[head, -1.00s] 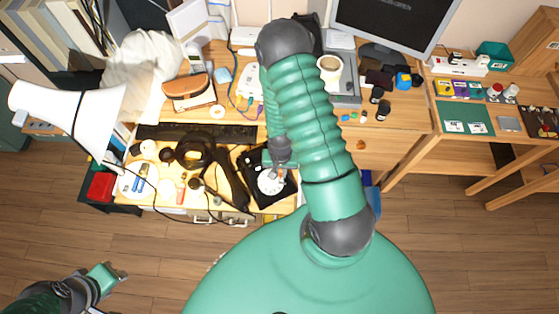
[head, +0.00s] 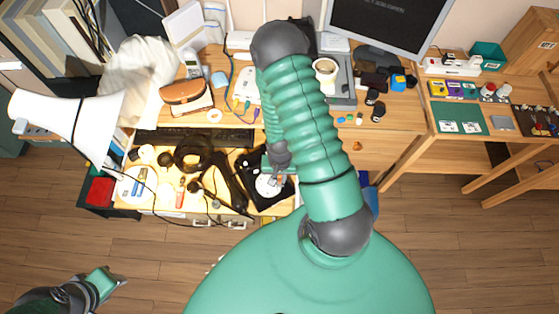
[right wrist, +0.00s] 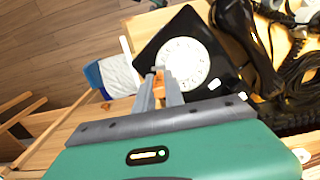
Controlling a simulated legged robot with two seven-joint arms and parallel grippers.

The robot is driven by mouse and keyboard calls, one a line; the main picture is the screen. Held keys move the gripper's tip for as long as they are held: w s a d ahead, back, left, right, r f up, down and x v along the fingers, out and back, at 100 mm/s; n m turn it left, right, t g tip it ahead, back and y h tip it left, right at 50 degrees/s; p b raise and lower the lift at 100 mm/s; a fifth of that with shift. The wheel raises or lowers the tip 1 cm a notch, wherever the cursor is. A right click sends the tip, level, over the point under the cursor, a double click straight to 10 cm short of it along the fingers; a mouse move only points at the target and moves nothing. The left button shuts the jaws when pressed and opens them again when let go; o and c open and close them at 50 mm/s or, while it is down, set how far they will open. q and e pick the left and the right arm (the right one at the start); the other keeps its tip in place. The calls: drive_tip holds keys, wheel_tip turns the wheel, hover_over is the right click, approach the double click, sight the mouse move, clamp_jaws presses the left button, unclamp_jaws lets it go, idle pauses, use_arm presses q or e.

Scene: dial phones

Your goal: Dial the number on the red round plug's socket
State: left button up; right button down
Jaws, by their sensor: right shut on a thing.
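The black phone (head: 262,199) with a white round dial stands at the front of the desk; the dial (right wrist: 184,62) is clear in the right wrist view. My right gripper (right wrist: 158,84) is shut on a small orange piece (right wrist: 159,76), with its tips over the dial's edge; I cannot tell whether they touch it. In the head view this gripper (head: 278,180) is small, above the dial. A white box (head: 246,86) with coloured cables lies behind; no red round plug can be made out. My left gripper (head: 116,280) hangs over the floor at lower left, its jaws unclear.
A black handset (right wrist: 240,38) and dark coiled cable lie beside the phone. Black headphones (head: 194,154), a white lamp (head: 70,116), a mug (head: 325,71) and a monitor (head: 388,22) stand around. My right arm covers the middle of the desk.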

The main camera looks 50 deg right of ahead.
wheel_tip(320, 180, up, 6)
drive_tip(key=s+a+p, duration=0.1)
drive_tip(key=s+p, duration=0.1)
drive_tip(key=p, duration=0.3)
drive_tip(key=shift+s+r+p, duration=0.2)
drive_tip(key=shift+s+p, duration=0.15)
